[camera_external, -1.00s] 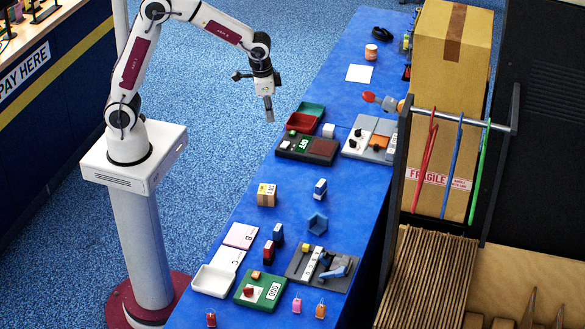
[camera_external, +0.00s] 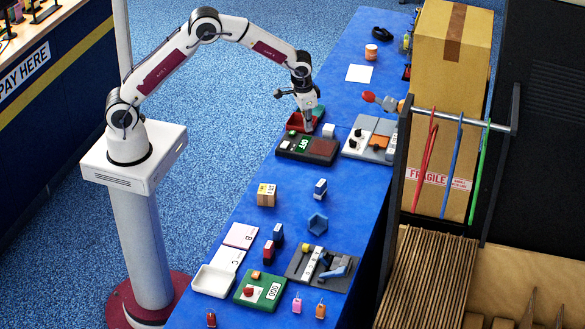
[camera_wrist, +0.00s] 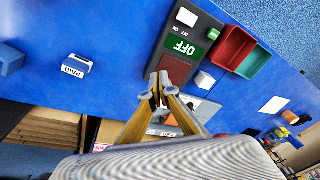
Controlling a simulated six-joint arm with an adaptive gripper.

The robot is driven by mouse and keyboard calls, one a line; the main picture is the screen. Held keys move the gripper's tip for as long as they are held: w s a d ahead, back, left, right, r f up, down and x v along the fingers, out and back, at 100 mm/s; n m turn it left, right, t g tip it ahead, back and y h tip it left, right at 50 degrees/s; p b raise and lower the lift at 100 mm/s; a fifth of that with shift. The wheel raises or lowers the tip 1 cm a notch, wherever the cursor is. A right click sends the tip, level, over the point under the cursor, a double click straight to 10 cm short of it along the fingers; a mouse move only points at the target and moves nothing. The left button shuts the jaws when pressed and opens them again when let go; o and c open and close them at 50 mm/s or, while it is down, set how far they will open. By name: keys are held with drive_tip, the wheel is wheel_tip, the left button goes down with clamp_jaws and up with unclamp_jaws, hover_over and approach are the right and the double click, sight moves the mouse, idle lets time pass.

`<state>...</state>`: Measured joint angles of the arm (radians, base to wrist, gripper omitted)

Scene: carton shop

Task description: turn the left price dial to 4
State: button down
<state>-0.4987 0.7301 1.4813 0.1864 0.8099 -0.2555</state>
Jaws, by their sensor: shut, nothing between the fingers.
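My gripper (camera_external: 309,128) is shut and empty, pointing down over the dark board with the green OFF sign (camera_external: 304,144). In the wrist view its fingertips (camera_wrist: 158,80) are together near the board's dark red pad (camera_wrist: 174,70). A grey panel (camera_external: 378,128) to the right of the gripper carries two black knobs (camera_external: 355,138), an orange block and a white plate. No number can be read at the knobs, so I cannot tell which is the left price dial. In the wrist view the fingers partly hide this panel.
Red and green trays (camera_wrist: 232,46) lie beside the OFF board, with a white cube (camera_external: 328,130) close by. A green board with a red knob (camera_external: 249,293) stands at the near end. The rack with hanging straps (camera_external: 457,150) borders the table's right side.

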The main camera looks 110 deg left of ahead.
drive_tip(key=w+a+f, duration=0.2)
drive_tip(key=a, duration=0.1)
drive_tip(key=w+a+f+n, duration=0.1)
drive_tip(key=w+a+f, duration=0.1)
drive_tip(key=a+f, duration=0.1)
drive_tip(key=w+a+f+n+y, duration=0.1)
drive_tip(key=w+a+f, duration=0.1)
drive_tip(key=a, duration=0.3)
drive_tip(key=shift+a+f+t, duration=0.2)
drive_tip(key=shift+f+t, duration=0.1)
drive_tip(key=shift+f, duration=0.45)
drive_tip(key=shift+w+a+r+n+t+y, duration=0.15)
drive_tip(key=shift+w+a+n+y, duration=0.1)
drive_tip(key=shift+w+a, duration=0.35)
drive_tip(key=shift+w+a+r+n+t+y, duration=0.15)
drive_tip(key=shift+w+a+n, duration=0.1)
drive_tip(key=shift+w+a, duration=0.3)
drive_tip(key=n+t, duration=0.1)
approach(358, 132)
drive_tip(key=shift+w+r+n+y, duration=0.15)
drive_tip(key=shift+w+n+y, duration=0.15)
drive_tip(key=shift+w+y, duration=0.15)
drive_tip(key=shift+d, duration=0.1)
drive_tip(key=shift+f, duration=3.5)
